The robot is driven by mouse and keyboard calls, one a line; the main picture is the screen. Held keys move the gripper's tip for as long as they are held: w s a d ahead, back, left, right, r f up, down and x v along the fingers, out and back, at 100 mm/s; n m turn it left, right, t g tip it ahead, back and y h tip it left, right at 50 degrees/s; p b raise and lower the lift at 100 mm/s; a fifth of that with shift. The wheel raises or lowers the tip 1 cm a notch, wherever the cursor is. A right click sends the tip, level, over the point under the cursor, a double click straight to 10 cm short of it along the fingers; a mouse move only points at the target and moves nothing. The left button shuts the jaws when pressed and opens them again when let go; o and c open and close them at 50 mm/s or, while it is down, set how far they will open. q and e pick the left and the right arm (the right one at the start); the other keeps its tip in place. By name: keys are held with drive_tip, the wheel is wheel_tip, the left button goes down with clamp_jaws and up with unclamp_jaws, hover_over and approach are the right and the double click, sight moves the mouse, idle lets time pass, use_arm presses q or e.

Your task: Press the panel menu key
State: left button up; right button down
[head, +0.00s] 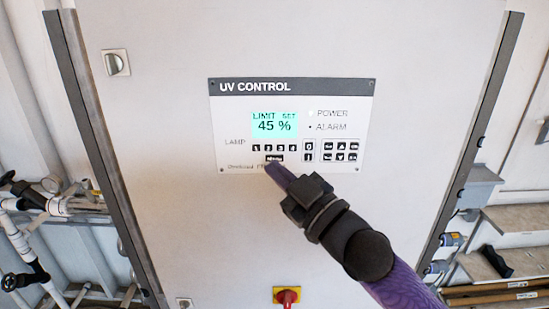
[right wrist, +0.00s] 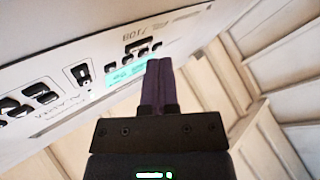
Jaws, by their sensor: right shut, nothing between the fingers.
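The UV control panel (head: 225,130) is on a white cabinet door, and its green display (head: 274,125) reads "LIMIT SET 45 %". The menu key (head: 275,158) is a small dark key with a pale label, below the row of numbered lamp keys (head: 274,148). My right gripper (head: 271,165) is shut and empty, its purple fingertips just below the menu key in the head view. In the right wrist view the shut fingers (right wrist: 158,62) point toward the panel beside its dark keys. I cannot tell whether the tips touch the key. My left gripper is not in view.
Arrow and other keys (head: 341,151) and a 0/1 key (head: 308,150) sit right of the lamp keys. A red and yellow switch (head: 287,296) is lower on the door, and a lock (head: 116,62) is at upper left. Pipes (head: 30,240) stand at left.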

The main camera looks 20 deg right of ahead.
drive_tip(key=shift+w, duration=0.1)
idle(0.7)
drive_tip(key=shift+w+d, duration=0.1)
drive_tip(key=shift+w, duration=0.2)
drive_tip(key=shift+w+d, duration=0.1)
drive_tip(key=shift+w, duration=0.15)
idle(0.5)
drive_tip(key=shift+s, duration=0.1)
drive_tip(key=shift+s+a+p, duration=0.2)
drive_tip(key=shift+s+p, duration=0.3)
drive_tip(key=shift+s, duration=0.05)
drive_tip(key=s+p, duration=0.1)
drive_tip(key=s, duration=0.1)
drive_tip(key=s+a, duration=0.1)
drive_tip(key=s, duration=0.2)
drive_tip(key=shift+a+p, duration=0.2)
drive_tip(key=shift+p, duration=0.2)
